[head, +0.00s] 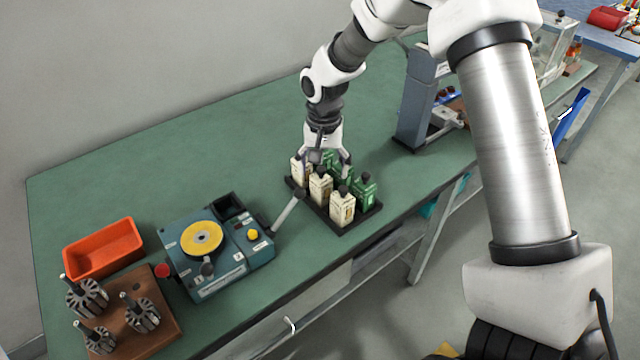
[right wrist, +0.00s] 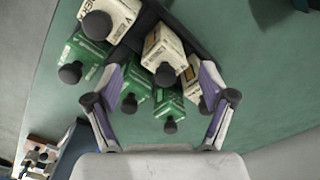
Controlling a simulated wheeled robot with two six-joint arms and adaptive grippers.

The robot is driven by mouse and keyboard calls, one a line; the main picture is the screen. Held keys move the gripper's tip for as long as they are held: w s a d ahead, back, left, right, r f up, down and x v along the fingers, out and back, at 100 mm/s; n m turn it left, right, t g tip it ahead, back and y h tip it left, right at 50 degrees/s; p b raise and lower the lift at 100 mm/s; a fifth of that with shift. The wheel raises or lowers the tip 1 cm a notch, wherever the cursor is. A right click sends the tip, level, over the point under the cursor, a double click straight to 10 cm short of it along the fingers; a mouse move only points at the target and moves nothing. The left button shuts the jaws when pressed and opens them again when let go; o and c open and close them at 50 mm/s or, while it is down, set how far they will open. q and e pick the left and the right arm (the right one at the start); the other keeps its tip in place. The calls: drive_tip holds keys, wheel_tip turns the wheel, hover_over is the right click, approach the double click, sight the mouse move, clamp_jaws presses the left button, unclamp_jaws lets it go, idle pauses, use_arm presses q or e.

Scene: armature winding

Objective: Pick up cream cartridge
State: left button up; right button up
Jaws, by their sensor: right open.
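Three cream cartridges with dark caps stand in a dark tray (head: 318,213) on the green bench: a front one (head: 342,207), a middle one (head: 320,188) and a rear one (head: 297,170). Green cartridges (head: 364,190) stand beside them in the same tray. My right gripper (head: 328,168) is open above the rear part of the tray, pointing down. In the right wrist view, a cream cartridge (right wrist: 163,45) shows between and beyond the spread fingers, and another (right wrist: 192,85) is close by the right finger. Contact cannot be told. My left gripper is out of view.
A blue winding device (head: 225,262) with a yellow disc and lever stands left of the tray. An orange bin (head: 103,248) and a brown board (head: 150,335) with armatures are farther left. A grey upright machine (head: 414,100) stands right. The bench behind the tray is clear.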

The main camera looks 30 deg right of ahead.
sight(320, 176)
drive_tip(key=f, duration=0.2)
drive_tip(key=w+f, duration=0.1)
drive_tip(key=f, duration=0.1)
drive_tip(key=shift+a+f, duration=0.1)
drive_tip(key=shift+s+r, duration=0.2)
drive_tip(key=shift+s, duration=0.05)
drive_tip(key=c, duration=1.2)
wheel_tip(320, 176, up, 10)
